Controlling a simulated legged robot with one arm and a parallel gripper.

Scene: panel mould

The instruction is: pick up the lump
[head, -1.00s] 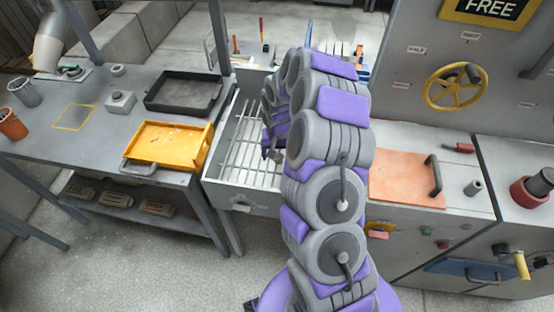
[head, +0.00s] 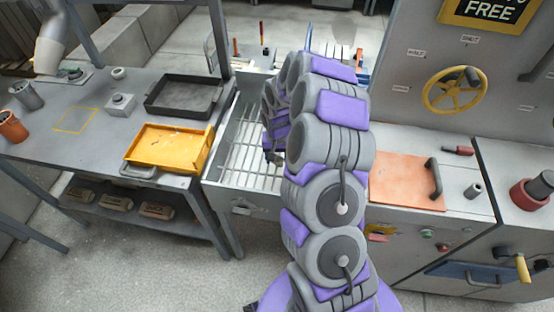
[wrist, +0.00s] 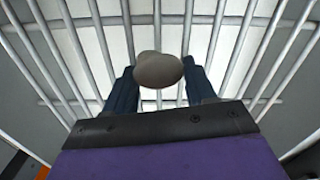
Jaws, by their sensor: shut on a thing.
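The lump (wrist: 160,70) is a smooth, rounded grey-brown piece in the wrist view. It sits between the two dark fingers of my gripper (wrist: 161,88), which is shut on it. Behind the lump are the pale metal bars of a rack (wrist: 90,45); I cannot tell whether the lump still touches them. In the head view my gripper (head: 270,157) shows only in part, over the barred metal bin (head: 222,185). My own arm hides much of the bin's right side there, and the lump cannot be made out.
Left of the bin, a workbench (head: 60,150) holds a yellow tray (head: 165,147) and a black tray (head: 185,95). To the right are an orange plate with a handle (head: 400,182), a yellow handwheel (head: 455,90) and a grey cabinet. The floor in front is clear.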

